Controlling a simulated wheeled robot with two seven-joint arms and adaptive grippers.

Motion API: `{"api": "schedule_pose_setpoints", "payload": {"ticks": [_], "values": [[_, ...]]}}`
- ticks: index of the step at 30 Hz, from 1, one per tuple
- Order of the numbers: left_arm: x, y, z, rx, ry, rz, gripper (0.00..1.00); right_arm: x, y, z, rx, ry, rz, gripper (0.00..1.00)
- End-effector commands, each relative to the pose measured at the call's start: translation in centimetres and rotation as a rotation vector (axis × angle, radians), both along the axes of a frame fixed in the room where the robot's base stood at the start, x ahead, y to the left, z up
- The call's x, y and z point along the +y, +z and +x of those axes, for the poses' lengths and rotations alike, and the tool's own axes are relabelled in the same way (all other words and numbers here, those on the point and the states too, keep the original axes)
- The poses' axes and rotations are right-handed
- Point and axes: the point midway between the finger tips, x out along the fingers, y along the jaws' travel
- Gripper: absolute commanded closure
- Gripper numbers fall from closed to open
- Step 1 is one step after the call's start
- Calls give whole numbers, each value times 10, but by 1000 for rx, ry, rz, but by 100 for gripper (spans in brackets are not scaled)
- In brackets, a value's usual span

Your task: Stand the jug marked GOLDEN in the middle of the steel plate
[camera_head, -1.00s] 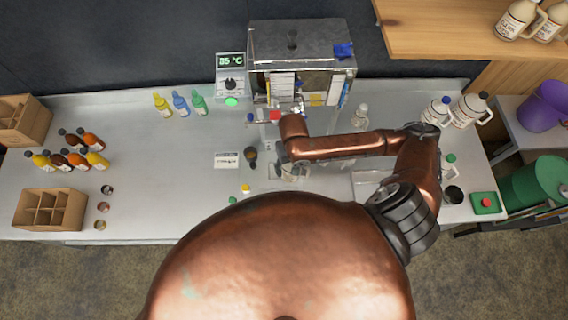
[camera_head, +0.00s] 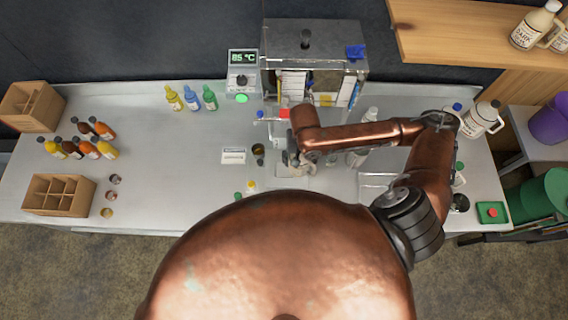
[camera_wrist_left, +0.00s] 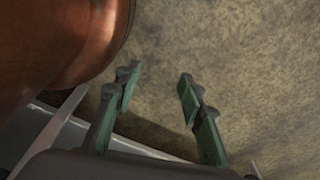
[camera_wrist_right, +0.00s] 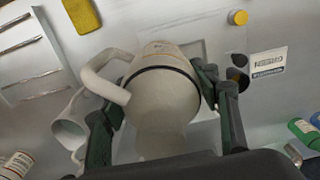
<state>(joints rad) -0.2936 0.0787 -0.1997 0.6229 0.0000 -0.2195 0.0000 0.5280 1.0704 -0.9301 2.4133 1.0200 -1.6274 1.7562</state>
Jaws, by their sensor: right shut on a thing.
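My right gripper (camera_wrist_right: 165,95) is shut on a pale jug (camera_wrist_right: 165,105) with a loop handle and a dark band, held over the bench in the right wrist view. No marking is readable on its visible side. A grey square plate (camera_wrist_right: 206,48) lies beneath and beyond the jug, partly covered by it; I cannot tell whether the jug touches it. In the head view the right gripper (camera_head: 296,160) is mostly hidden by its own arm. My left gripper (camera_wrist_left: 157,100) is open and empty above the floor, out of the head view.
A white card (camera_head: 233,155) and a dark cup (camera_head: 258,150) stand left of the right gripper. White jugs (camera_head: 482,118) stand at the right, and small bottles (camera_head: 190,98) at the back left.

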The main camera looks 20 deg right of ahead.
Motion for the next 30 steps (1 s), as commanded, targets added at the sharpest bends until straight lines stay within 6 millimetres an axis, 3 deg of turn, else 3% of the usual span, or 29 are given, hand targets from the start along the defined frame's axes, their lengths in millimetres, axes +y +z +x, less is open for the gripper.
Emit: {"api": "schedule_pose_setpoints", "payload": {"ticks": [2, 6, 10, 17, 24, 30], "values": [[-1, 0, -5, 5, 1, -1, 63, 11, -6, 19, -4, 1, 1, 68], [-1, -5, -11, 13, 1, 0, 63, 20, -35, 35, -1, 0, 0, 68], [-1, -7, -12, 14, 1, 0, 63, 26, -51, 48, -2, 1, -2, 68], [0, -9, -11, 14, 1, 0, 63, 31, -62, 56, -2, 1, 0, 68], [1, -11, -10, 13, 0, 2, 63, 30, -93, 58, -2, 2, -2, 68], [2, -11, -9, 12, 1, 1, 63, 31, -94, 58, -4, 2, -2, 68]]}}
